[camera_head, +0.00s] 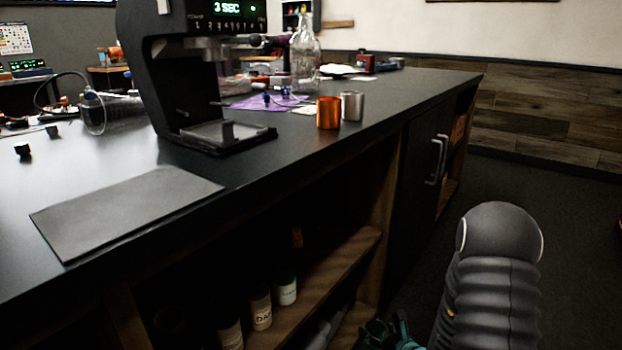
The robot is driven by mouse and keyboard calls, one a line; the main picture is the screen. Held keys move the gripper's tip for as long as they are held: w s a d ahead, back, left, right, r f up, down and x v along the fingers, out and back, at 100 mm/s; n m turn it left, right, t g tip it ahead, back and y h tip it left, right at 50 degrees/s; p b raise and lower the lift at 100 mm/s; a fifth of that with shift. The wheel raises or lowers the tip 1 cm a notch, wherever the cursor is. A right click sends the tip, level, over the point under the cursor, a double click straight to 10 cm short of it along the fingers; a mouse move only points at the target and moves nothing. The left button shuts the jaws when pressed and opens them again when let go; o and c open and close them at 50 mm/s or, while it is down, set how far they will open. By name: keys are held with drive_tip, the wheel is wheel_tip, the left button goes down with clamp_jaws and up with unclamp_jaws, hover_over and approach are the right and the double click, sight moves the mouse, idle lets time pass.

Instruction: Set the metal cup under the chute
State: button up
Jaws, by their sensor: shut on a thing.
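A silver metal cup (352,106) stands upright on the dark counter, just right of and behind a shiny copper-coloured cup (329,114). Both are right of a black machine (150,60) whose lit display reads "3 SEC". My gripper is not clearly visible; only a dark ribbed part of my arm shows at the lower right.
A flat grey mat (125,210) lies at the counter's near left. A clear glass bottle (304,55) stands behind the cups, near a purple cloth (262,102). Open shelves under the counter hold several bottles (287,290). A cabinet door handle (437,160) sticks out at the right.

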drive_tip(key=shift+s+a, duration=0.1)
drive_tip(key=shift+a, duration=0.45)
drive_tip(key=shift+f, duration=0.1)
drive_tip(key=shift+s+d+f, duration=0.1)
drive_tip(key=shift+d+f, duration=0.1)
drive_tip(key=shift+f, duration=0.15)
drive_tip(key=shift+d+f+m+h, duration=0.1)
drive_tip(key=shift+d+m+h, duration=0.2)
drive_tip(key=shift+h, duration=0.1)
wheel_tip(320, 180, up, 14)
drive_tip(key=w+a+m+t+h, duration=0.1)
drive_tip(key=w, duration=0.1)
drive_tip(key=shift+w+a+h, duration=0.15)
drive_tip(key=shift+w+h, duration=0.15)
drive_tip(key=shift+w, duration=0.1)
